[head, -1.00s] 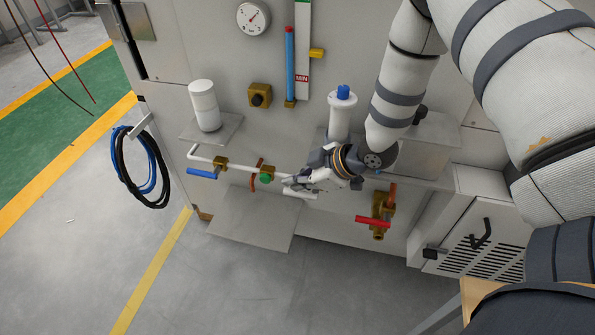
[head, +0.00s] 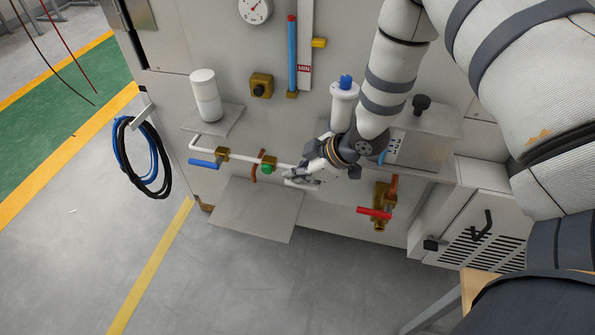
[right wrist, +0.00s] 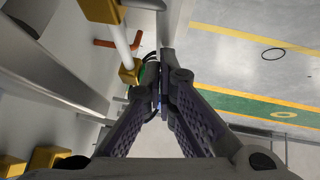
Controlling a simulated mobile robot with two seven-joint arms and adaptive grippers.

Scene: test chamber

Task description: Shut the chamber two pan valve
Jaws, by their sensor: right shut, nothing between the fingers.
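Several small valves sit on the chamber's front. I cannot tell from any label which is the pan valve. My left gripper is not in view.
A grey sloped plate (head: 250,210) juts out below the pipe. A white bottle (head: 343,105) with a blue top stands behind my right wrist. A vented cabinet (head: 475,235) is at right. The floor in front is clear.

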